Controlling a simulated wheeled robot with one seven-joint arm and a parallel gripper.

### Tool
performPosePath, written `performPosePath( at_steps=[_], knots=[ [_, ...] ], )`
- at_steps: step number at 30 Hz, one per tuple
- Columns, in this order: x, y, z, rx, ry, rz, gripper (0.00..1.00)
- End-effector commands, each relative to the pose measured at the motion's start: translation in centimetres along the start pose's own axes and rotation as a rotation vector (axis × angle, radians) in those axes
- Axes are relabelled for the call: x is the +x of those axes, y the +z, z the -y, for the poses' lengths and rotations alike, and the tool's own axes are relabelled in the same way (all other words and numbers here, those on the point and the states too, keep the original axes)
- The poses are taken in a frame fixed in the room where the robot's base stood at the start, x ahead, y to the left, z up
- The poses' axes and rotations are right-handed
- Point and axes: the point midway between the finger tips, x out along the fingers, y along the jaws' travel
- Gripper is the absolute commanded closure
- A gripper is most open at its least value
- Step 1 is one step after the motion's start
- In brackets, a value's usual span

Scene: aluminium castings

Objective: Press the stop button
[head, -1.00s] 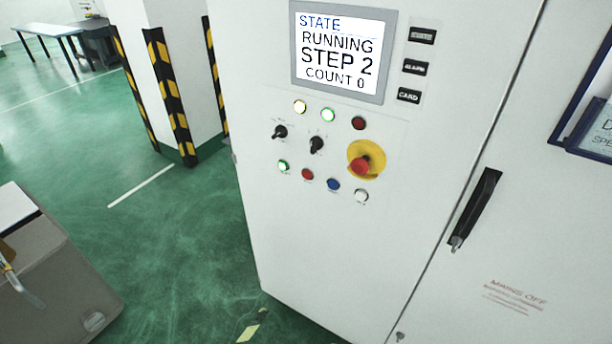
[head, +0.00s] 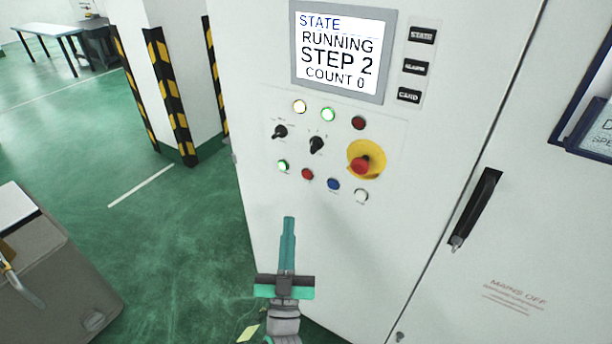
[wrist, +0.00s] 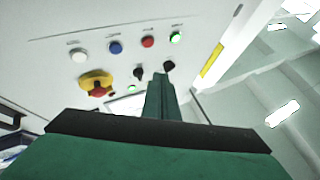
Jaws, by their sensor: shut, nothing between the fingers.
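The control panel on the white cabinet (head: 290,235) has a bottom row of push buttons: a lit green one (head: 283,166), a red one (head: 307,174), a blue one (head: 333,184) and a white one (head: 361,196). A red mushroom button (head: 361,165) on a yellow disc sits above that row at the right. The labels are too small to read. My gripper (head: 288,220) is shut and empty, below the button row in the head view. In the wrist view my gripper (wrist: 160,78) points toward the panel, with the red push button (wrist: 148,41) and mushroom button (wrist: 97,91) in sight.
The screen (head: 340,52) reads RUNNING, STEP 2, COUNT 0. Two black selector knobs (head: 316,144) and a row of lamps (head: 328,114) are above the buttons. A black door handle (head: 475,210) stands out at the right. A grey box (head: 50,270) is at the lower left.

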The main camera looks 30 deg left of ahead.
Motion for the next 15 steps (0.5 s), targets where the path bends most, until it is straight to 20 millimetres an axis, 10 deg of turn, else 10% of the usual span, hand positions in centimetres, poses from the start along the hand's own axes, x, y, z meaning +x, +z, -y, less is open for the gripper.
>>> performPosePath(
  at_steps=[15],
  knots=[
    [3.9,-1.9,2.5,0.011,-0.038,-0.067,1.0]
  ],
)
